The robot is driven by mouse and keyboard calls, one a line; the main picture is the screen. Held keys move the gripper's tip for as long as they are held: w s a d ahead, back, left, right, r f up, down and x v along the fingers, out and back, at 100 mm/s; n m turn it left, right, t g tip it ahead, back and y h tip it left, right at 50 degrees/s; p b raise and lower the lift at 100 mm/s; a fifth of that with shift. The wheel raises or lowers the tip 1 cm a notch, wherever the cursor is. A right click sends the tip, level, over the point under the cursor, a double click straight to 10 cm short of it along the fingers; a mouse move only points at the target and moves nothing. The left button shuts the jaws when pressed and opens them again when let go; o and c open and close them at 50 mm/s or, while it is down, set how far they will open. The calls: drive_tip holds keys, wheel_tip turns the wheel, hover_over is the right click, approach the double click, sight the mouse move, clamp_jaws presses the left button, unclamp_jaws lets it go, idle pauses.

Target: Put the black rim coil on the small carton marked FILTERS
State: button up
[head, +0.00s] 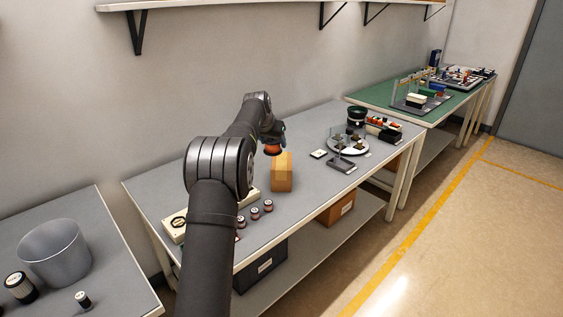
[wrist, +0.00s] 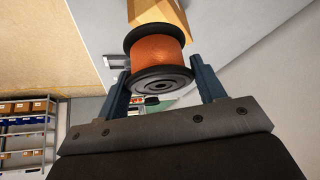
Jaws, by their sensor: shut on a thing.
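My gripper (head: 275,138) is shut on the black rim coil (wrist: 158,52), a spool with copper-orange winding between two black rims. In the wrist view, the blue fingers stand on either side of its nearer rim. In the head view, the coil (head: 272,150) hangs below my gripper, just above or at the far top edge of the small tan carton (head: 282,178). The carton stands upright on the grey bench; part of it also shows behind the coil in the wrist view (wrist: 172,12). I cannot tell whether coil and carton touch. No marking is readable on the carton.
Several small coils (head: 254,213) stand on the bench left of the carton, by a pale box (head: 174,224) partly behind my arm. A round feeder plate (head: 335,146) and a stand (head: 341,166) are to the right. The bench front (head: 310,185) is clear.

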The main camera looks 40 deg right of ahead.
drive_tip(key=s+d+m, duration=0.1)
drive_tip(key=s+d, duration=0.5)
drive_tip(key=s, duration=0.2)
approach(279, 165)
drive_tip(key=shift+w+d+r+g, duration=0.2)
drive_tip(key=shift+w+d, duration=0.1)
drive_tip(key=shift+d, duration=0.25)
drive_tip(key=shift+w+d+r+g, duration=0.1)
drive_tip(key=shift+w+d+r, duration=0.15)
drive_tip(key=shift+d, duration=0.3)
drive_tip(key=shift+f, duration=2.1)
drive_tip(key=shift+f, duration=0.15)
drive_tip(key=o, duration=1.1)
drive_tip(key=shift+c, duration=0.2)
